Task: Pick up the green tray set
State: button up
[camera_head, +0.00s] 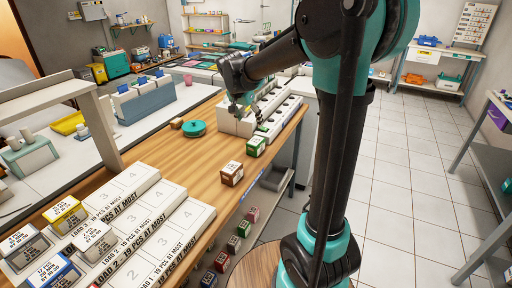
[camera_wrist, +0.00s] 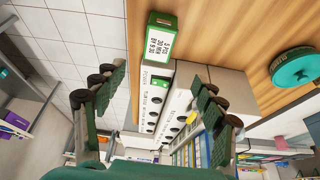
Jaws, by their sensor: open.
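A green box with a white label (camera_head: 256,146), which looks like the green tray set, stands on the wooden counter near its right edge. In the wrist view the green box (camera_wrist: 162,36) shows at the top, with its printed label facing the camera. My gripper (camera_head: 240,108) is over the white slotted racks, behind the green box in the head view. In the wrist view my gripper (camera_wrist: 157,88) has its two fingers spread wide apart with nothing held. The green box lies outside the fingers, apart from them.
White racks with round holes (camera_head: 275,112) stand beside the green box. A brown box (camera_head: 232,173) is nearer on the counter (camera_head: 190,158). A round teal lidded thing (camera_head: 194,128) sits left. Several small coloured boxes, one green (camera_head: 245,228), stand on a lower shelf.

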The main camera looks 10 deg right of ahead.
send_near(255, 141)
jog(key=x, duration=0.5)
jog(key=shift+w+d, duration=0.15)
jog(key=shift+w, duration=0.25)
jog(key=shift+s+x, duration=0.15)
jog(key=shift+x, duration=1.25)
jog(key=shift+s+x, duration=0.2)
jog(key=shift+x, duration=1.2)
jog(key=shift+f, duration=0.1)
jog(key=shift+c, duration=0.2)
jog(key=c, duration=1.4)
jog(key=shift+o, duration=0.2)
